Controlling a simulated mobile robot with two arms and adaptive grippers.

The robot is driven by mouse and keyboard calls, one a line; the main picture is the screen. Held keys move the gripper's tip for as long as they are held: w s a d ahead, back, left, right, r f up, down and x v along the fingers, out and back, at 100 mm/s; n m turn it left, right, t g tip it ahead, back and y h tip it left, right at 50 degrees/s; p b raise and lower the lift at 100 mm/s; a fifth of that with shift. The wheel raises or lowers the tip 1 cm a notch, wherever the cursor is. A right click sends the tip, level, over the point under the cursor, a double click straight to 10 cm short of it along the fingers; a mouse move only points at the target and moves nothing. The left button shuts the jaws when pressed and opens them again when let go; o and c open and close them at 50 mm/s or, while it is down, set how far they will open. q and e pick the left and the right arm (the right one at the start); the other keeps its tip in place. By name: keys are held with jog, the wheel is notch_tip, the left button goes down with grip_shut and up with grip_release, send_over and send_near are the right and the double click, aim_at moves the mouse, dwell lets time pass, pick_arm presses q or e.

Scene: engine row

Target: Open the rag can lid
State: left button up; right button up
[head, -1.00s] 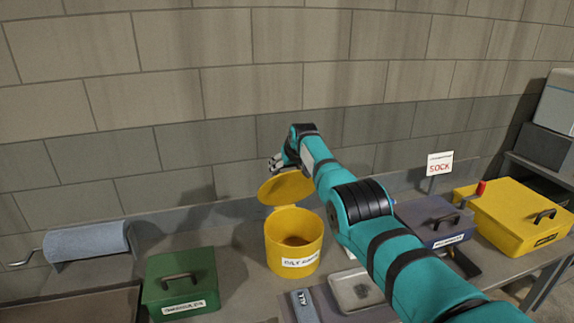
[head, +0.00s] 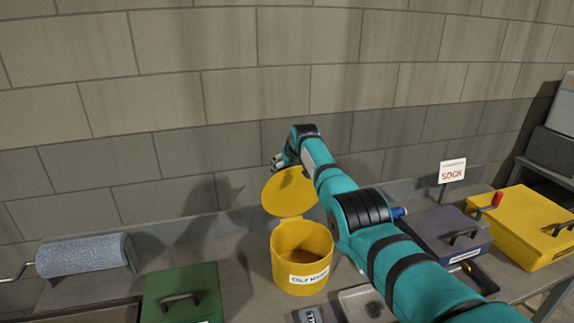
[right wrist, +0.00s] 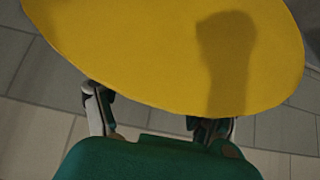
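The yellow rag can (head: 302,255) stands on the bench with an "OILY" label on its front. Its round yellow lid (head: 290,192) is hinged at the back and raised, tilted up, so the dark inside of the can shows. My right gripper (head: 277,163) is at the lid's upper back edge. In the right wrist view the lid (right wrist: 160,50) fills the upper part, and the fingers of my right gripper (right wrist: 155,115) are spread apart at its rim, with nothing between them. The fingertips are partly hidden by the lid. My left gripper is out of view.
A green box (head: 182,292) and a blue towel roll (head: 85,255) are left of the can. A grey tray (head: 365,303), a purple box (head: 450,232) and a yellow box (head: 528,228) are right. A block wall stands close behind. My right arm passes over the bench.

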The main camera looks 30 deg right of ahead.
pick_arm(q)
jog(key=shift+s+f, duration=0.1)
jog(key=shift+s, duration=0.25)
pick_arm(e)
jog(key=shift+s+d+f, duration=0.1)
jog(key=shift+s+f, duration=0.05)
jog(key=shift+f, duration=0.35)
jog(key=shift+c, duration=0.3)
jog(key=o, duration=1.8)
jog(key=shift+d, duration=0.25)
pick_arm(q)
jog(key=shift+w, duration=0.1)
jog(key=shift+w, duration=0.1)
pick_arm(e)
jog(key=shift+a+r, duration=0.1)
jog(key=shift+r, duration=0.1)
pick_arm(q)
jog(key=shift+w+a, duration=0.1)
pick_arm(e)
jog(key=shift+r, duration=0.1)
jog(key=v, duration=1.1)
jog(key=shift+s+a+r, duration=0.1)
jog(key=shift+s+r, duration=0.05)
jog(key=shift+r, duration=0.15)
